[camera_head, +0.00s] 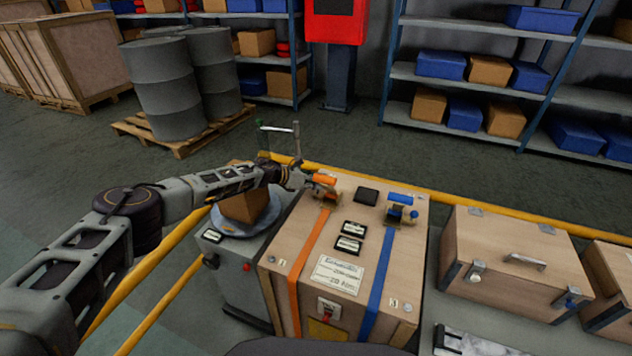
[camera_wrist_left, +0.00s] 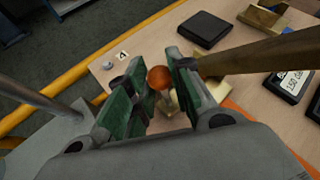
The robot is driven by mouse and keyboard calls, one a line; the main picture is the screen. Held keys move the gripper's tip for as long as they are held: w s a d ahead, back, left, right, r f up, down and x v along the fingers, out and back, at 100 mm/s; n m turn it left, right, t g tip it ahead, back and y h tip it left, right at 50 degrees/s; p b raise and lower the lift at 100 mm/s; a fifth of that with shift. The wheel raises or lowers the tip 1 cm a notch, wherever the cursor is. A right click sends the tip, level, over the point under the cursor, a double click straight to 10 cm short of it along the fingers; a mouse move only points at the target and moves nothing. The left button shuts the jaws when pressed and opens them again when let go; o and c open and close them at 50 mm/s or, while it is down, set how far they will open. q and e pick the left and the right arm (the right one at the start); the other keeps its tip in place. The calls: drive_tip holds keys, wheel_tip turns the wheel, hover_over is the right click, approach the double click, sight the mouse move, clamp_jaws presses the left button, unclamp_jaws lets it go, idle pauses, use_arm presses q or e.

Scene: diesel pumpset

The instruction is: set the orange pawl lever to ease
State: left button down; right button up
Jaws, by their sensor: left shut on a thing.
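The orange pawl lever (camera_head: 325,180) is at the top left of the wooden crate (camera_head: 292,245), above the orange strap (camera_head: 308,248). Its round orange end (camera_wrist_left: 159,77) shows between the green-padded fingers in the left wrist view. My left gripper (camera_head: 306,180) comes in from the left at the lever, and its fingers (camera_wrist_left: 155,95) are shut on it. The lever's lower part is partly hidden by the fingers. My right gripper is not in view.
A blue lever (camera_head: 401,198) and blue strap (camera_head: 379,280) are at the crate's right. A dark square pad (camera_head: 367,196) and labels lie between the straps. A smaller wooden case (camera_head: 510,262) is at right.

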use_arm(q)
drive_tip(key=shift+w+r, duration=0.1)
drive_tip(key=c, duration=1.2)
unclamp_jaws()
drive_tip(key=shift+c, duration=0.2)
drive_tip(key=v, duration=1.2)
